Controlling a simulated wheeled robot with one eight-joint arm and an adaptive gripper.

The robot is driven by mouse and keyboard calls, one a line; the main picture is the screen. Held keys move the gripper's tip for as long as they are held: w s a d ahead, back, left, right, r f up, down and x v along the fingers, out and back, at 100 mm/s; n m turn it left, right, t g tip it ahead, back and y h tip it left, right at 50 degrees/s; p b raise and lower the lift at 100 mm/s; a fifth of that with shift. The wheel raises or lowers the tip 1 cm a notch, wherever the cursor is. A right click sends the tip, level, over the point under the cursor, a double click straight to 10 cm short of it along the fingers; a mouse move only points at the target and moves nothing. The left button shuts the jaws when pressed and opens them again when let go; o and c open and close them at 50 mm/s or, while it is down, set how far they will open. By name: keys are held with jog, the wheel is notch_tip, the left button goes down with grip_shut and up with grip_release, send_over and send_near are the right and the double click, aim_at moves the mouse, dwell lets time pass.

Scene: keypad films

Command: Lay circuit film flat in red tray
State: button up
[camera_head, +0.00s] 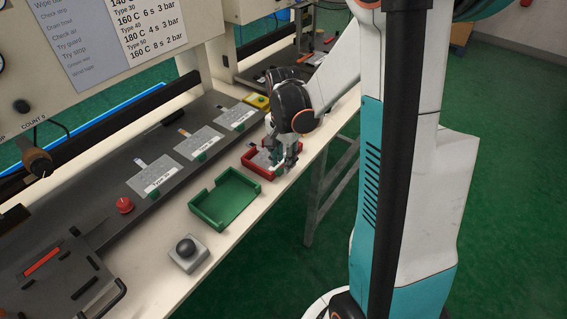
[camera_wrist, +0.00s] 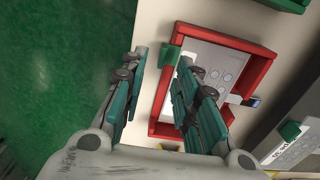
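The red tray (camera_head: 249,166) stands on the bench top; it also shows in the wrist view (camera_wrist: 267,62). A grey circuit film (camera_wrist: 212,60) with round key marks lies inside its walls and looks flat, though the fingers hide part of it. Its narrow tail (camera_wrist: 246,101) reaches across the tray's wall on the right in the wrist view. A green tab (camera_wrist: 171,57) sits at the film's opposite edge. My gripper (camera_head: 283,160) is over the tray's near side. Its fingers are apart, on either side of the green tab (camera_wrist: 162,60), with a gap visible on the left.
An empty green tray (camera_head: 226,199) and a grey box with a black knob (camera_head: 187,252) stand nearer on the bench. Several labelled films, one here (camera_head: 157,175), lie on the dark strip behind, near a red knob (camera_head: 125,205). A yellow piece (camera_head: 257,101) lies farther back.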

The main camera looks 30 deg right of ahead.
notch_tip(320, 180, up, 10)
dwell(0.4)
jog(key=shift+s, duration=0.1)
